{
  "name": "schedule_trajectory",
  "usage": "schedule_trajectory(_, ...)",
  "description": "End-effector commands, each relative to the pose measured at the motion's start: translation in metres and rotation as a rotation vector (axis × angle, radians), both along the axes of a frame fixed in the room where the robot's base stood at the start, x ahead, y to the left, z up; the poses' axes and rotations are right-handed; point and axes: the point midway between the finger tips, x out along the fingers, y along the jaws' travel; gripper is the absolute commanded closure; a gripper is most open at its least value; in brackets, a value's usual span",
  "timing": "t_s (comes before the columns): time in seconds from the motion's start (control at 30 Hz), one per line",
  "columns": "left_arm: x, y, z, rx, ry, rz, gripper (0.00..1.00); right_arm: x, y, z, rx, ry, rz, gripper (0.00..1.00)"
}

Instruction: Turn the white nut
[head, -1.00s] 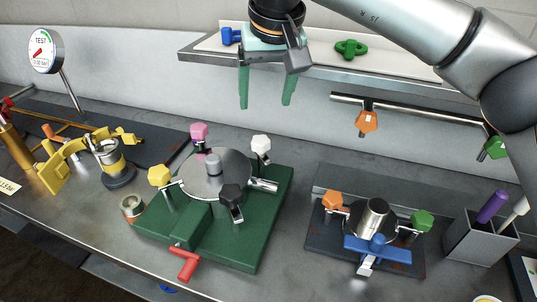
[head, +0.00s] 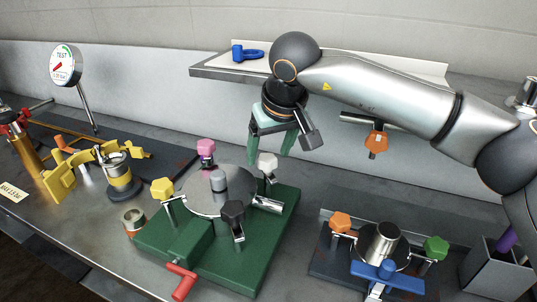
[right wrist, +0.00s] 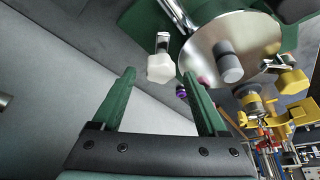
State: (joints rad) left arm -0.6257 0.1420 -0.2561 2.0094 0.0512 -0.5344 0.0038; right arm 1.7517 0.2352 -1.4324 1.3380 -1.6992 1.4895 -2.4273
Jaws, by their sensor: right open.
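The white nut (head: 267,161) is a hex knob at the back right of the round metal lid (head: 203,201) on the green base (head: 272,226). My right gripper (head: 269,153) is open and empty, with its green fingers pointing down just above and around the white nut in the head view; I cannot tell their exact depth. In the right wrist view the white nut (right wrist: 160,68) shows beyond the fingertips, between the two fingers of the right gripper (right wrist: 163,78), and nearer the left one. No contact is visible. My left gripper is not in view.
Pink (head: 206,147), yellow (head: 162,188) and black (head: 232,211) nuts stand around the lid, with a red handle (head: 181,281) in front. A second clamp fixture (head: 384,241) is at the right. A shelf (head: 225,68) is behind.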

Motion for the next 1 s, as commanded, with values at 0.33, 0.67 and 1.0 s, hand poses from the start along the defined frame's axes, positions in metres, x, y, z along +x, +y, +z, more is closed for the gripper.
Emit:
schedule_trajectory(0.33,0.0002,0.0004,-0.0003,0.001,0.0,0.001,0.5,0.0049,0.0019,-0.0124,0.0,0.0,-0.001,0.24)
schedule_trajectory(0.67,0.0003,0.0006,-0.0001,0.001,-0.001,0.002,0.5,0.0047,0.0018,-0.0122,0.0,0.0,-0.001,0.49)
schedule_trajectory(1.0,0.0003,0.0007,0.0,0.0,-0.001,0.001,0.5,0.0047,0.0017,-0.012,0.0,0.0,-0.001,0.87)
